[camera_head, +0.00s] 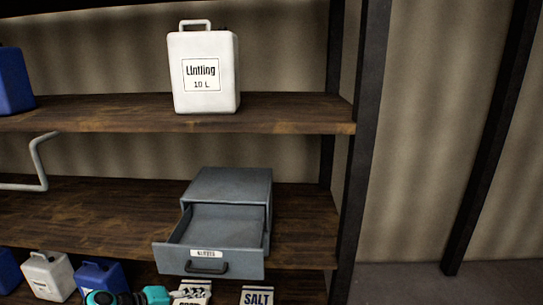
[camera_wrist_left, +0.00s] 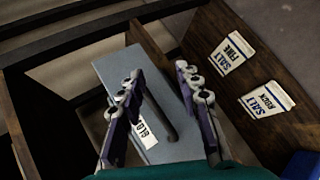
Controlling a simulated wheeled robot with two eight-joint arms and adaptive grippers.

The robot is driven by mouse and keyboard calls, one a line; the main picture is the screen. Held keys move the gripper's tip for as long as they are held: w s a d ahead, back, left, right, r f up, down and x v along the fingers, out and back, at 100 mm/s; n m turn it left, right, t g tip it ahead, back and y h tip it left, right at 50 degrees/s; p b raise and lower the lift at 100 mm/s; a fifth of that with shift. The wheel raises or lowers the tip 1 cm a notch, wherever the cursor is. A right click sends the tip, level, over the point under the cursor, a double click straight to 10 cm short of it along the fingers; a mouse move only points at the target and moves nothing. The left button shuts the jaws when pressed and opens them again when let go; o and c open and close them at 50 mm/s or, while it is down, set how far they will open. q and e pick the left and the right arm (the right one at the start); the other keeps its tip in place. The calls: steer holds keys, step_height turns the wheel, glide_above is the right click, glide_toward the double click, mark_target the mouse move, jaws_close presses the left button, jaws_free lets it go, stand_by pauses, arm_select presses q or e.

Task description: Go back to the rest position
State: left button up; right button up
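My left gripper (camera_head: 190,292) comes in at the bottom of the head view, below the front of a grey drawer box (camera_head: 232,185). The box's drawer (camera_head: 225,262) is pulled out and looks empty inside. In the left wrist view my left gripper (camera_wrist_left: 158,75) has its two fingers spread, with nothing held. The drawer's dark handle (camera_wrist_left: 168,118) and its white label (camera_wrist_left: 146,134) show between the fingers in that view, and I cannot tell how far off they are. My right gripper is in neither view.
A white 10 L canister (camera_head: 204,72) stands on the upper wooden shelf (camera_head: 290,118). Blue and white canisters (camera_head: 47,277) are at lower left. Salt labels (camera_head: 257,296) show on the lower shelf. A dark rack post (camera_head: 362,150) stands right of the box; beyond is open floor (camera_head: 490,285).

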arm_select(q)
steer(key=s+d+f+m+y, duration=0.1)
steer(key=s+m+y, duration=0.3)
steer(key=s, duration=0.4)
steer(key=s+d+f+m+y, duration=0.1)
steer(key=s+m+y, duration=0.3)
steer(key=s, duration=0.4)
steer(key=shift+s+d+g, duration=0.3)
steer(key=shift+s+d, duration=0.1)
